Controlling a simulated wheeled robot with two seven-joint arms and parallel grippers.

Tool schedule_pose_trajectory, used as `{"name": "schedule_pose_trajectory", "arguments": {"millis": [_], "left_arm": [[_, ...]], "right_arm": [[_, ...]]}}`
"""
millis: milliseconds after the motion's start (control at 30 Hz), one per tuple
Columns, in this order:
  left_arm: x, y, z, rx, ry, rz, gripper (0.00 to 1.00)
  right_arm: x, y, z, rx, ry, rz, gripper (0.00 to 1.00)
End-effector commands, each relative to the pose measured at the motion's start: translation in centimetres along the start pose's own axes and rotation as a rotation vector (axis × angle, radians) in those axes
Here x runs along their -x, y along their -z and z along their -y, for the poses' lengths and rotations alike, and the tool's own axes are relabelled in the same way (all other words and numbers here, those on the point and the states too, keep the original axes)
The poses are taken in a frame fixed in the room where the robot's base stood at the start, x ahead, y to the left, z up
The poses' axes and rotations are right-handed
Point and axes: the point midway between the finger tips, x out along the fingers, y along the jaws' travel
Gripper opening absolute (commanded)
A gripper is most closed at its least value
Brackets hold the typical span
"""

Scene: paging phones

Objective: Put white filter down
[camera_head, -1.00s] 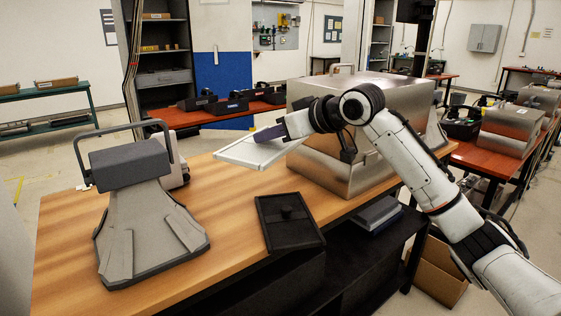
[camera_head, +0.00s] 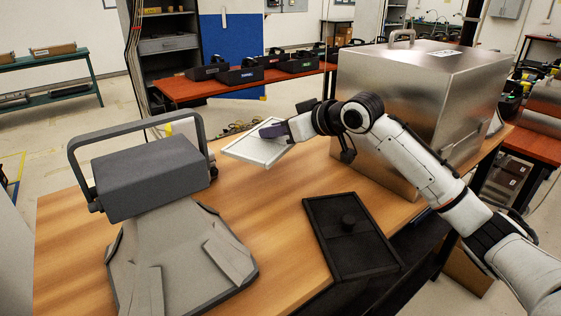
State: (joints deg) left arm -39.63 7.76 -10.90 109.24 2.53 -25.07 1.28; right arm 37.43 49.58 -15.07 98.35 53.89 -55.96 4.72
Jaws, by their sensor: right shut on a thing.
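The white filter (camera_head: 250,150) is a flat, pale framed panel near the far edge of the wooden table (camera_head: 285,210). My right gripper (camera_head: 272,131) is shut on its right side and holds it roughly level. I cannot tell whether the filter touches the table or is a little above it. My right arm reaches in from the right. My left gripper is not in view.
A grey device with a handle (camera_head: 150,180) stands on the table at left. A black lid with a knob (camera_head: 350,235) lies at the front right. A large metal box (camera_head: 420,100) stands behind my right arm. The middle of the table is clear.

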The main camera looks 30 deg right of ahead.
Motion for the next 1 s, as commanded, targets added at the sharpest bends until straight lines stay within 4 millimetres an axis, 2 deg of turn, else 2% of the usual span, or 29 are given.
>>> {"name": "schedule_pose_trajectory", "arguments": {"millis": [33,200,433,600,1000], "left_arm": [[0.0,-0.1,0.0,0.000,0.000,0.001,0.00],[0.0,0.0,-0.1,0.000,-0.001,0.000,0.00],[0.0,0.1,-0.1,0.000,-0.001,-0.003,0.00],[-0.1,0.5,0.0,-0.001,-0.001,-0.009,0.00],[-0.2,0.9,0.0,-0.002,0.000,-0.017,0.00]], "right_arm": [[-0.6,-1.4,0.1,-0.003,0.001,0.004,0.00],[-1.9,-4.1,0.0,-0.002,0.000,0.002,0.00],[-2.7,-5.5,0.0,-0.002,0.001,0.000,0.00],[-3.8,-7.8,0.1,-0.004,0.002,0.002,0.00],[-4.1,-8.5,0.0,-0.001,0.001,-0.001,0.00]]}}
